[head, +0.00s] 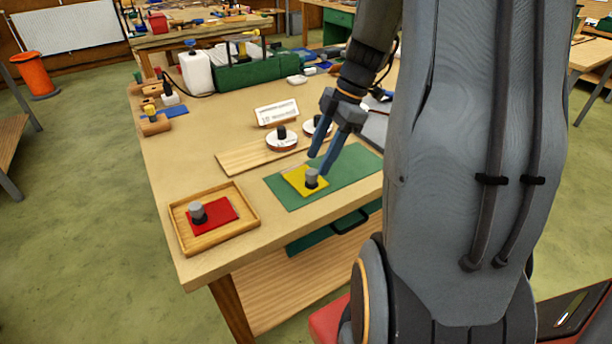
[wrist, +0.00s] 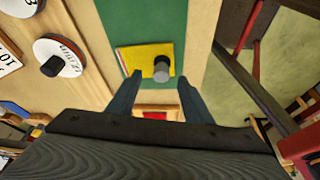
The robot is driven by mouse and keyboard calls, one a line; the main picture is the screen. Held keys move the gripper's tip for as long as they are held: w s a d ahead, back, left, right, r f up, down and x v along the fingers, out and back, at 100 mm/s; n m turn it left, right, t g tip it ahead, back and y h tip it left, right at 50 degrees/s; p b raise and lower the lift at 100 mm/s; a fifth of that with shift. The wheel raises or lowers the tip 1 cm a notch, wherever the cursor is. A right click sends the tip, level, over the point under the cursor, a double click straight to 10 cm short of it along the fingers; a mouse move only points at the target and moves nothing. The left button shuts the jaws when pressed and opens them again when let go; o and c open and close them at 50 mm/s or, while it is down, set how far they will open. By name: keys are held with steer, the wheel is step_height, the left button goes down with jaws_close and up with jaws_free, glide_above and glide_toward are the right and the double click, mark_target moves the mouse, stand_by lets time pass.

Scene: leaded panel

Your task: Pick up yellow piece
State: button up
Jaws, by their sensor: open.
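The yellow piece (head: 301,182) is a flat yellow square with a grey cylindrical knob (head: 312,178) on top. It lies on a green mat (head: 350,165) on the workbench. In the wrist view the yellow piece (wrist: 130,58) shows ahead of the fingers, its knob (wrist: 162,68) close to the fingertips. My gripper (head: 322,158) is open and empty, just above the knob in the head view. In the wrist view its two fingers (wrist: 158,83) stand apart with the knob in the gap ahead of them. I cannot tell the exact height between them.
A wooden tray (head: 247,228) holding a red piece (head: 222,212) with a grey knob sits at the bench's front left corner. Round white discs with black knobs (head: 281,140) stand on a wooden board (head: 236,160) behind the mat, near a white sign (head: 276,112). Bare bench lies left of the board.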

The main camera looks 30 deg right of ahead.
mark_target(311, 172)
steer(key=p+x, duration=0.1)
steer(key=x, duration=0.1)
steer(key=p+x, duration=0.1)
steer(key=x, duration=0.1)
steer(key=shift+s+a, duration=0.15)
steer(key=shift+a, duration=0.25)
steer(key=shift+a+f, duration=0.2)
steer(key=shift+f, duration=0.35)
steer(key=shift+c, duration=0.4)
steer(key=c, duration=1)
